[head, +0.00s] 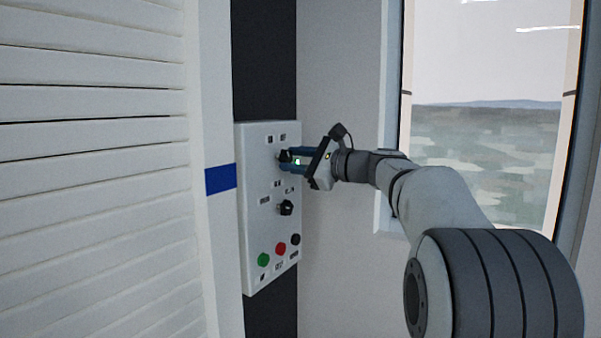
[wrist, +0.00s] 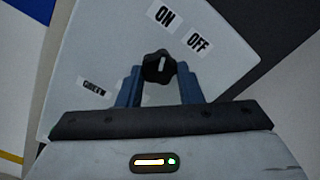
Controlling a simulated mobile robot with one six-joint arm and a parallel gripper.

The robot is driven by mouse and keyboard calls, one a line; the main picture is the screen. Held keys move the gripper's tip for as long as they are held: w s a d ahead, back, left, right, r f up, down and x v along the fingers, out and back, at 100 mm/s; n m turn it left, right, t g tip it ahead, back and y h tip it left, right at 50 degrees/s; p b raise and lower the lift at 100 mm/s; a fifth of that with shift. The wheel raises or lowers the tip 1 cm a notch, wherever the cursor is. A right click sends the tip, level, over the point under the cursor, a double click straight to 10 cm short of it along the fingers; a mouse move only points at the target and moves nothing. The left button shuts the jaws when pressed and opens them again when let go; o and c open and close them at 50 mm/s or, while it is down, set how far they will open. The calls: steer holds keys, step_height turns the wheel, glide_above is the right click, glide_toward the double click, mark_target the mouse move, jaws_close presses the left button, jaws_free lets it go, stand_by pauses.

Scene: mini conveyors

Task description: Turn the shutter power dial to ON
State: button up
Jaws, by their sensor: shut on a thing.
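The black dial (wrist: 150,67) sits near the top of a pale control panel (wrist: 95,50). In the wrist view the labels ON and OFF are printed beyond it, and the white mark on its face runs nearly upright in the picture, more toward ON than OFF. My gripper (wrist: 160,75) has its two blue fingers on either side of the dial, shut on it. In the head view my gripper (head: 290,157) reaches in from the right to the panel (head: 258,225), and its fingers partly hide the dial.
A second black dial (head: 286,208) is below on the panel. Green (head: 263,260), red (head: 281,248) and black (head: 295,239) buttons line the bottom. A white slatted shutter (head: 95,170) is at left, a window (head: 485,150) at right.

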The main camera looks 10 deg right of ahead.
steer(key=shift+n+b, duration=0.45)
steer(key=shift+n, duration=0.05)
steer(key=shift+r, duration=0.15)
steer(key=o, duration=1)
steer(key=shift+w, duration=0.1)
steer(key=shift+c, duration=0.2)
steer(key=shift+s+d, duration=0.15)
steer(key=shift+s, duration=0.05)
steer(key=b+v, duration=0.1)
steer(key=v, duration=0.6)
steer(key=shift+s+d, duration=0.1)
